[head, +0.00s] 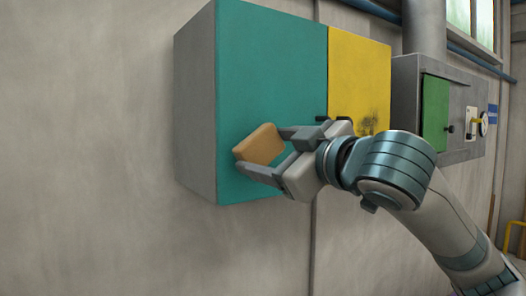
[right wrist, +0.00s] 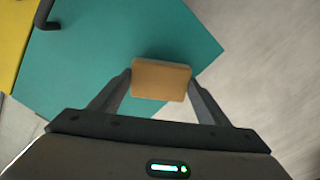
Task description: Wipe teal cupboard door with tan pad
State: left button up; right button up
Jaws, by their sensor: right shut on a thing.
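The teal cupboard door (head: 270,65) is on the front of a grey wall cupboard, and it also shows in the right wrist view (right wrist: 105,50). My right gripper (head: 262,158) is shut on the tan pad (head: 258,145), held between its two fingers in front of the lower part of the teal door. In the right wrist view the pad (right wrist: 161,80) sits between the fingertips with the teal door behind it. I cannot tell whether the pad touches the door. My left gripper is not in view.
A yellow door (head: 358,75) with a dark smudge low on it adjoins the teal door on the right. A dark handle (right wrist: 45,14) sticks out near their border. Farther right is a grey box with a green door (head: 434,113). The wall (head: 90,150) on the left is bare.

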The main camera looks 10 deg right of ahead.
aim_at(265, 150)
jog(key=shift+v, duration=1.75)
jog(key=v, duration=0.3)
jog(key=shift+w+f, duration=0.1)
jog(key=shift+w, duration=0.05)
